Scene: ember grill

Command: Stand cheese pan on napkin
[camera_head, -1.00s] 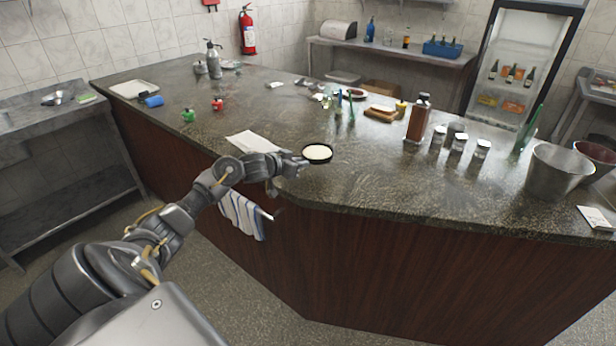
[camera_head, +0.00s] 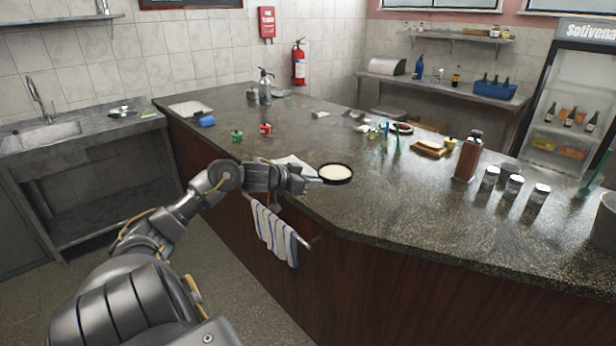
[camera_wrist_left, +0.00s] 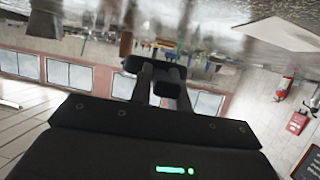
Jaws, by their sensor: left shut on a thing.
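The cheese pan (camera_head: 336,173) is a small round black pan with a pale yellow-white filling. My left gripper (camera_head: 308,181) is shut on its handle side, over the counter near its front edge. In the left wrist view, which is upside down, my left gripper (camera_wrist_left: 160,80) is shut on a dark piece of the pan. The napkin (camera_head: 295,163) looks like the flat white sheet on the counter, just behind and left of the pan and partly hidden by my left arm. I cannot tell the pan's height above the counter. My right gripper is not in view.
The dark stone counter (camera_head: 400,210) is clear in front and right of the pan. A red and a green small item (camera_head: 238,137) stand at the left. A brown bottle (camera_head: 467,157) and several jars stand at the right. A striped towel (camera_head: 273,232) hangs at the front.

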